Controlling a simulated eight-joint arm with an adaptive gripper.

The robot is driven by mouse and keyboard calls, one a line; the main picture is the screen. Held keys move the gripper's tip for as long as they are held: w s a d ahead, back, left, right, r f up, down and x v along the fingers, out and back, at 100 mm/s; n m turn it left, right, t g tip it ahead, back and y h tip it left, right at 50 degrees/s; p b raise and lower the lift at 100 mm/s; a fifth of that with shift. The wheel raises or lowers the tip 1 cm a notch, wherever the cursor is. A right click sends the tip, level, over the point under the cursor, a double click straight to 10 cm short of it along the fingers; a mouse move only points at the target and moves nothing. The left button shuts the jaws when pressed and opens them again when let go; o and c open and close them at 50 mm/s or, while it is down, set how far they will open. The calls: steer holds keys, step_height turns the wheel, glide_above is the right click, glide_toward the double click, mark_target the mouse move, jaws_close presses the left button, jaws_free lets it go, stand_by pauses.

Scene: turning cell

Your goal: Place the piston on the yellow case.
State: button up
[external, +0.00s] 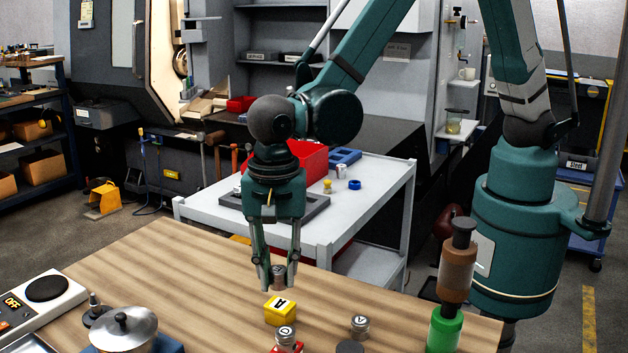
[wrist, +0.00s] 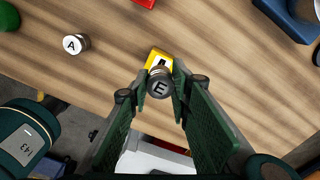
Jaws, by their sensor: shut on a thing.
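My gripper (external: 278,283) is shut on a small grey metal piston (external: 278,272) with brown on its side. In the wrist view the piston (wrist: 159,86) shows a letter E on its top, between my fingertips (wrist: 158,95). The yellow case (external: 281,313) sits on the wooden table, with a white label lettered A on top. The piston hangs upright above the case, with a visible gap in the external view. In the wrist view the piston covers the near part of the yellow case (wrist: 158,54).
A similar piston (external: 359,326) stands to the right; its top reads A in the wrist view (wrist: 72,44). Another piston (external: 286,337) stands on a red case (external: 276,349). A green cylinder (external: 444,330) is at the right, a lidded pot (external: 124,330) at the left.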

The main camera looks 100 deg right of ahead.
mark_target(279, 289)
steer(key=shift+f, duration=2.05)
steer(key=shift+f, duration=0.2)
steer(key=o, duration=0.9)
steer(key=shift+r, duration=0.2)
steer(key=shift+r, duration=5.95)
steer(key=shift+r, duration=0.1)
